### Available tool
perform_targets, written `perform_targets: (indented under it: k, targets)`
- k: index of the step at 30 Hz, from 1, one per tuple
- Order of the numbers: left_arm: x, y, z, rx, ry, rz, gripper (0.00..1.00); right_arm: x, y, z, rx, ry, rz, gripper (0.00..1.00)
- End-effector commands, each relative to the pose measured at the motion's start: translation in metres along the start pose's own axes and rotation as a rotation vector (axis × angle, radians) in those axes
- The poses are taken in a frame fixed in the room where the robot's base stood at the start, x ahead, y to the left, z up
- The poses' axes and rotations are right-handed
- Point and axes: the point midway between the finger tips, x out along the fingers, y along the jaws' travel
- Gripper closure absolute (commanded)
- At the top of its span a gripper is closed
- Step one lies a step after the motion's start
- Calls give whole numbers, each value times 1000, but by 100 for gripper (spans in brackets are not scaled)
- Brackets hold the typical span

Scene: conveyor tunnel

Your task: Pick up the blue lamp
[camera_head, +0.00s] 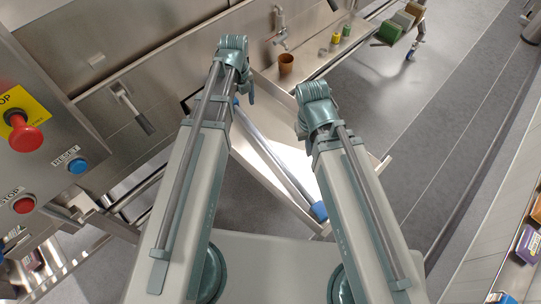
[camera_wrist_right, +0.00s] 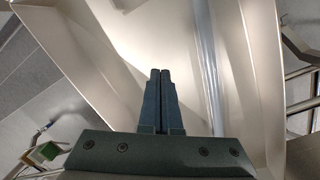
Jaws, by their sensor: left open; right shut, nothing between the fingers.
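The blue lamp (camera_head: 275,155) is a long pale tube with blue end caps. It lies slantwise in a shallow cream tray (camera_head: 262,173), between my two arms in the head view. In the right wrist view the lamp (camera_wrist_right: 208,75) runs lengthwise to the right of my fingers, apart from them. My right gripper (camera_wrist_right: 160,72) is shut and empty over the bright tray floor. My left gripper (camera_head: 248,92) is near the lamp's far end; its fingers are mostly hidden by the wrist, and I cannot tell whether they touch the lamp. It is open.
A control panel with a red emergency button (camera_head: 25,138) and a blue reset button (camera_head: 77,166) stands at the left. A brown cup (camera_head: 286,63) and yellow and green cans (camera_head: 336,38) stand on the steel counter beyond the tray.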

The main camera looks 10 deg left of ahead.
Motion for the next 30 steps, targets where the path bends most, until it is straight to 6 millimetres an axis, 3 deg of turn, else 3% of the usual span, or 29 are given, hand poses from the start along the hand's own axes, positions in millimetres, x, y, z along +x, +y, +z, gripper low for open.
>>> perform_targets:
  k: [1, 11, 24, 30]
  targets:
    - [10, 0, 0, 0, 0, 0, 22, 10, -1, -1, 0, 0, 0, 100]
    - [14, 0, -1, 0, 0, 0, 22, 14, -1, -1, 1, 0, 0, 100]
    - [62, 0, -6, 0, 0, 0, 22, 61, -6, -4, 1, 0, 0, 100]
    - [62, 0, -6, 0, 0, 0, 22, 61, -6, -4, 1, 0, 0, 100]
